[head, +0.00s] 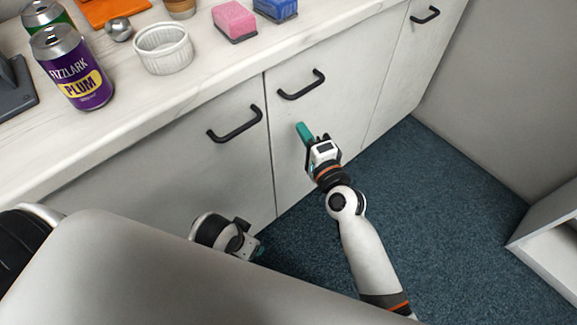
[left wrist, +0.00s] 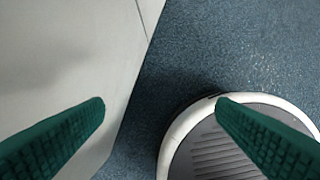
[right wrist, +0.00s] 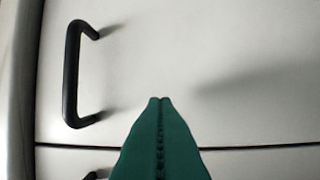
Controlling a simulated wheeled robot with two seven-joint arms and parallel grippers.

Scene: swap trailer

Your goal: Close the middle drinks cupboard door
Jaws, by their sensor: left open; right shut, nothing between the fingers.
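The middle cupboard door (head: 310,114) is a pale panel with a black bar handle (head: 301,85). In the head view it looks flush with its neighbours, with only a thin seam at its left edge. My right gripper (head: 303,131) is shut and empty, with teal fingertips at the door face below the handle; contact is unclear. In the right wrist view, the closed fingers (right wrist: 160,102) point at the door, beside its handle (right wrist: 74,75).
The left door has its own handle (head: 235,124), and another handle (head: 425,15) is at the right. The countertop (head: 205,85) holds cans (head: 75,75), a white ramekin (head: 164,48) and sponges (head: 234,20). Blue carpet (head: 440,210) is clear; a white open unit (head: 550,245) stands right.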

